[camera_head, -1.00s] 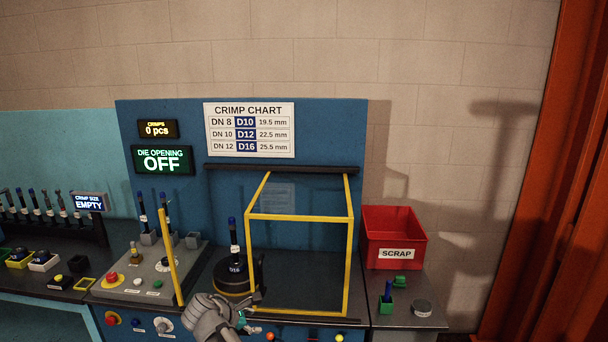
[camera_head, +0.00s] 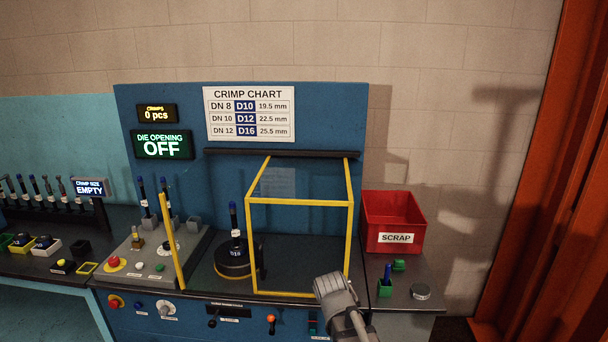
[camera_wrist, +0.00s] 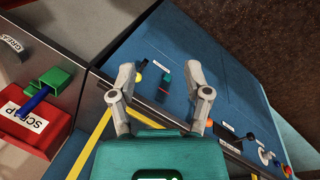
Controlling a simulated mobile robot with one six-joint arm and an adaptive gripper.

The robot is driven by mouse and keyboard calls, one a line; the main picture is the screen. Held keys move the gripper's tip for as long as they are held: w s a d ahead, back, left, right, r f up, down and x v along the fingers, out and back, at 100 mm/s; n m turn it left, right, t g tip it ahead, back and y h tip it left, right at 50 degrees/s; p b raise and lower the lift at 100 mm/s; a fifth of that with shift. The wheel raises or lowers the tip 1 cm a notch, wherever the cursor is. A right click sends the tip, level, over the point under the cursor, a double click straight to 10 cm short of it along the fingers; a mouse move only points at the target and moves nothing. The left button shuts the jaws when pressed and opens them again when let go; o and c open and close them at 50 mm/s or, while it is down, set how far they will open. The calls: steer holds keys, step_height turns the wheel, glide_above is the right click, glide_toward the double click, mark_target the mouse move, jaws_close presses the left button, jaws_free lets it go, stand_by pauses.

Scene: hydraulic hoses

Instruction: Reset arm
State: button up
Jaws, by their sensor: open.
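My gripper (camera_wrist: 158,77) shows in the wrist view with its two grey fingers spread apart and nothing between them. Behind the fingers is the blue front of the crimping bench (camera_wrist: 150,50) with its small controls. In the head view, a grey part of my arm stands at the bottom, right of centre, in front of the yellow-framed guard (camera_head: 300,203). My fingers cannot be made out there.
A red scrap bin (camera_head: 395,222) stands on the right side table, with a small green holder (camera_head: 384,289) in front. A black die (camera_head: 236,262) sits left of the guard. The control box (camera_head: 150,258) is further left. The display reads OFF.

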steer(key=s+d+m+g+y, duration=0.1)
steer(key=s+d+m+y, duration=0.1)
steer(key=s+d+m, duration=0.2)
steer(key=shift+s+d+f+m+y, duration=0.25)
steer(key=shift+s+d+m+y, duration=0.1)
steer(key=shift+d+m, duration=0.9)
